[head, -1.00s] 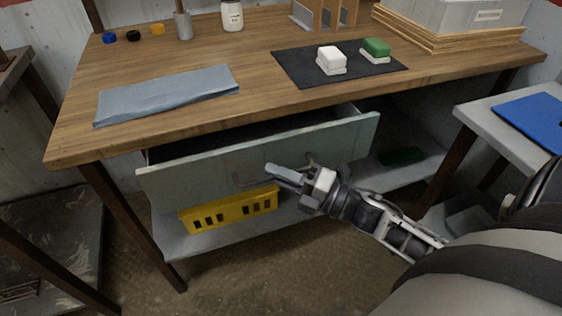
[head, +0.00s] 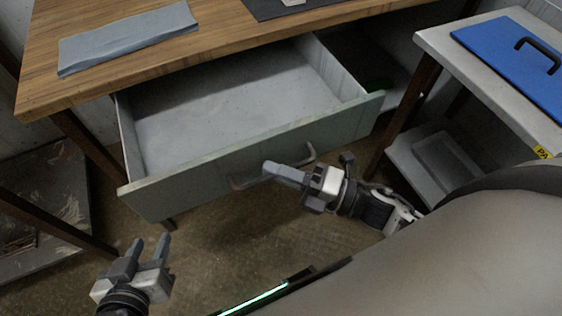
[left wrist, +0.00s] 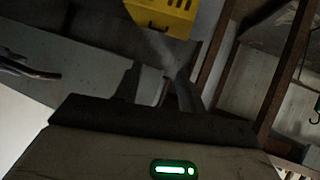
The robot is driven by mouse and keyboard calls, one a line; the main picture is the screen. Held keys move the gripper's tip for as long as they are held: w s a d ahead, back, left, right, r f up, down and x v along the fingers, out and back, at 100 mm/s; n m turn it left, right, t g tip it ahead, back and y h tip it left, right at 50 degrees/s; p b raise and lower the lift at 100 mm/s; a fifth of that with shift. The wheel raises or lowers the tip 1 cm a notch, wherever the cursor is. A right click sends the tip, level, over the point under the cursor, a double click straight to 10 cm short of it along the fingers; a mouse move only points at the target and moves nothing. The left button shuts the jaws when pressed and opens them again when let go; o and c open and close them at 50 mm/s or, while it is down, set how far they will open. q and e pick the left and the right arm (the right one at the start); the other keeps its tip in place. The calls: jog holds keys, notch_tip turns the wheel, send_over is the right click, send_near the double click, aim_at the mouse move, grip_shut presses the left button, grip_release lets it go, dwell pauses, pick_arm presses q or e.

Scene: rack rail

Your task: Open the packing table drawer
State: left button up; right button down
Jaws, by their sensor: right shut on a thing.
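The packing table drawer (head: 255,95) is pulled well out, and its empty grey inside shows in the head view. Its pale green front (head: 190,185) carries a bar handle (head: 240,183). My right gripper (head: 280,172) is at the middle of the front, shut on the handle; its fingers hide part of the bar. My left gripper (head: 150,246) is at the lower left of the head view, apart from the drawer, with a gap between its fingers and nothing in them. Its fingers also show dark in the left wrist view (left wrist: 158,90).
The wooden tabletop (head: 100,30) holds a folded blue cloth (head: 128,38) and a dark mat (head: 300,8). A grey side table (head: 450,60) with a blue board (head: 515,55) stands at the right. A yellow bin (left wrist: 165,14) shows in the left wrist view. Floor in front is bare.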

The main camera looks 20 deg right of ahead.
pick_arm(q)
jog(key=shift+s, duration=0.15)
pick_arm(e)
jog(key=c, duration=1.5)
grip_release()
pick_arm(q)
jog(key=shift+f+b, duration=0.15)
jog(key=shift+b, duration=0.6)
pick_arm(e)
jog(key=v, duration=1.6)
